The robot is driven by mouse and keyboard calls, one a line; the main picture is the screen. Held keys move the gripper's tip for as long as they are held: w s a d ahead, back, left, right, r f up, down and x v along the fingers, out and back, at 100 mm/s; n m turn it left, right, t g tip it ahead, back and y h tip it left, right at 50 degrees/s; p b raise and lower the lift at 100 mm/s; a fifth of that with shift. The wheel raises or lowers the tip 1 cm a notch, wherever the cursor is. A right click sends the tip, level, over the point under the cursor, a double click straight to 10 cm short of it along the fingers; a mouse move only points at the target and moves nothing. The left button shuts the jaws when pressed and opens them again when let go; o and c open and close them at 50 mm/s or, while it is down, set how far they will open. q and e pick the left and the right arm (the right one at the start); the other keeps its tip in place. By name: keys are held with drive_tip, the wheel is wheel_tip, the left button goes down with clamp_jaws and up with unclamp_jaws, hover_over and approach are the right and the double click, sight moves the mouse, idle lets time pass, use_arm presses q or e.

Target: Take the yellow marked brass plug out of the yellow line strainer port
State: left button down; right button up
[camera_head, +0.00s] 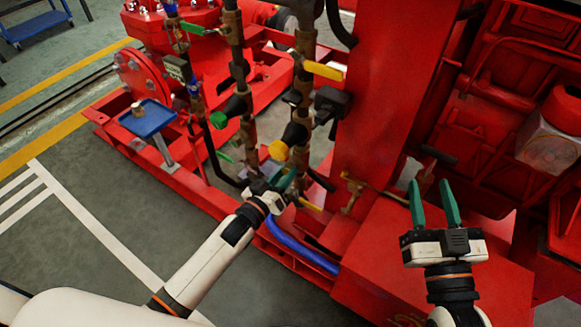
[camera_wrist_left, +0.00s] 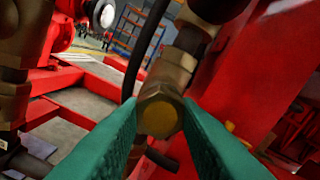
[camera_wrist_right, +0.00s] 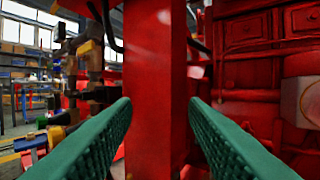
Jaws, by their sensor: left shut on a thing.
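The yellow marked brass plug (camera_wrist_left: 158,118) shows in the left wrist view as a hexagonal brass piece with a yellow face, between the fingertips of my left gripper (camera_wrist_left: 157,128). A brass fitting (camera_wrist_left: 172,72) stands directly behind the plug; I cannot tell whether the plug is still seated in it. In the head view my left gripper (camera_head: 287,180) is low at the right-hand pipe column, below a yellow round cap (camera_head: 278,150), and hides what it holds. My right gripper (camera_head: 433,205) is open and empty above the red base at the right.
A blue tray (camera_head: 146,118) on a post holds a small brass-coloured piece (camera_head: 137,108). A left-hand pipe column carries a green cap (camera_head: 218,120). A yellow lever (camera_head: 323,70) juts from the right-hand pipe. A red pillar (camera_head: 385,110) stands between my grippers. A blue hose (camera_head: 300,250) runs below.

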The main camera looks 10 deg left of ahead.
use_arm(q)
drive_tip(key=shift+r+n, duration=0.15)
drive_tip(key=shift+n, duration=0.25)
drive_tip(key=shift+n+p, duration=0.5)
drive_tip(key=shift+n, duration=0.1)
drive_tip(key=shift+n+p, duration=0.45)
drive_tip(key=shift+n, duration=0.55)
drive_tip(key=c, duration=1.7)
unclamp_jaws()
drive_tip(key=c, duration=2.7)
unclamp_jaws()
use_arm(e)
wheel_tip(320, 180, down, 7)
drive_tip(key=d+g+h, duration=0.1)
drive_tip(key=g, duration=0.3)
drive_tip(key=shift+s+d+r+g+h, duration=0.15)
drive_tip(key=shift+s+g+h, duration=0.2)
drive_tip(key=shift+g+h, duration=0.05)
